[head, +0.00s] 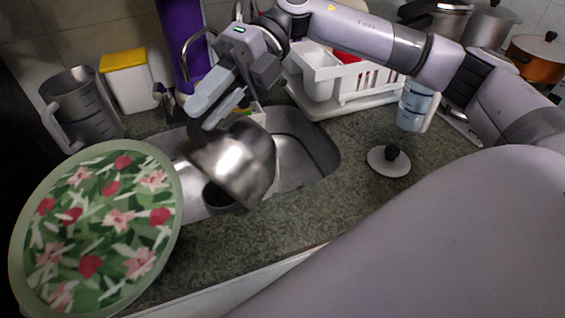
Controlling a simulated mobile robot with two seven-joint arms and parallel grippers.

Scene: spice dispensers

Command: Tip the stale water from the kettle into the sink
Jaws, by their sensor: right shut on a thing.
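The kettle (235,160) is a shiny steel vessel, tilted over the steel sink (300,160). My right gripper (208,122) is above it and shut on it, near its upper left side; the grip itself is partly hidden. A dark round shape shows below the kettle's lower edge; I cannot tell whether it is its mouth or something in the sink. No stream of water can be made out. A lid (388,161) with a black knob lies on the counter to the right of the sink. My left gripper is not in view.
A round green flowered tray (165,245) fills the lower left foreground, overlapping the sink's left side. A metal jug (95,105), a yellow-topped box (130,85), the tap (190,48) and a white dish rack (375,92) stand behind. The counter (330,215) is clear in front.

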